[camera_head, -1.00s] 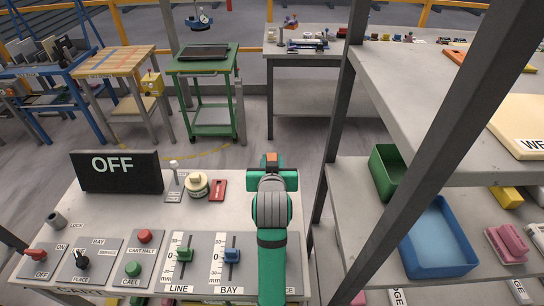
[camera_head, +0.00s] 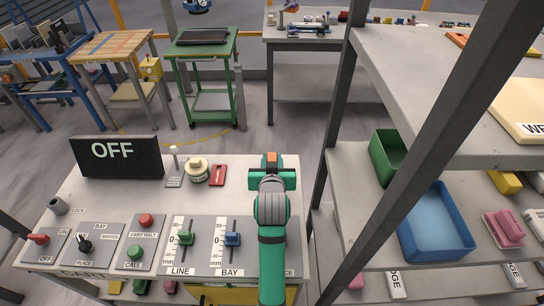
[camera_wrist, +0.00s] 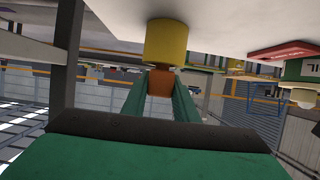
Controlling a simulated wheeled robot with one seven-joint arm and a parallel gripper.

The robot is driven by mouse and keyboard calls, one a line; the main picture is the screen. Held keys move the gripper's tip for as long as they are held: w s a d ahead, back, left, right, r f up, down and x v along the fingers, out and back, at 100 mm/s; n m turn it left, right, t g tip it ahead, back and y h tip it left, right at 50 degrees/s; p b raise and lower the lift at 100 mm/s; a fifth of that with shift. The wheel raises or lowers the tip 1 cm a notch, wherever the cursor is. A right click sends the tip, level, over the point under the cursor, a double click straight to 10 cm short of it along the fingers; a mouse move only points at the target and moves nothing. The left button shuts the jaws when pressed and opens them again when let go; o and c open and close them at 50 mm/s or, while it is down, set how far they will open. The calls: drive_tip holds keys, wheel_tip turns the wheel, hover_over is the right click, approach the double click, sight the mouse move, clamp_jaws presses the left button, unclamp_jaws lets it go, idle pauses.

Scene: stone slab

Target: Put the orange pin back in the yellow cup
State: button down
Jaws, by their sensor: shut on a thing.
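My gripper (camera_head: 271,172) is shut on the orange pin (camera_head: 271,159) above the right part of the grey bench (camera_head: 120,195). In the wrist view, which is upside down, the orange pin (camera_wrist: 160,82) sits between my two green fingers. The yellow cup (camera_wrist: 166,42) shows just beyond the pin, against the pale bench top. Pin and cup overlap in that view; I cannot tell whether the pin is inside the cup or only in line with it. In the head view the cup is hidden by my gripper and arm.
The black OFF display (camera_head: 115,158) stands farther left. Sliders and switches line the bench front. A grey shelf post (camera_head: 330,140) rises close on the right, beside a shelf with green and blue bins.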

drive_tip(key=shift+f, duration=0.15)
drive_tip(key=c, duration=1.3)
unclamp_jaws()
drive_tip(key=shift+c, duration=0.2)
drive_tip(key=v, duration=1)
drive_tip(key=shift+s, duration=0.35)
drive_tip(key=shift+s, duration=0.1)
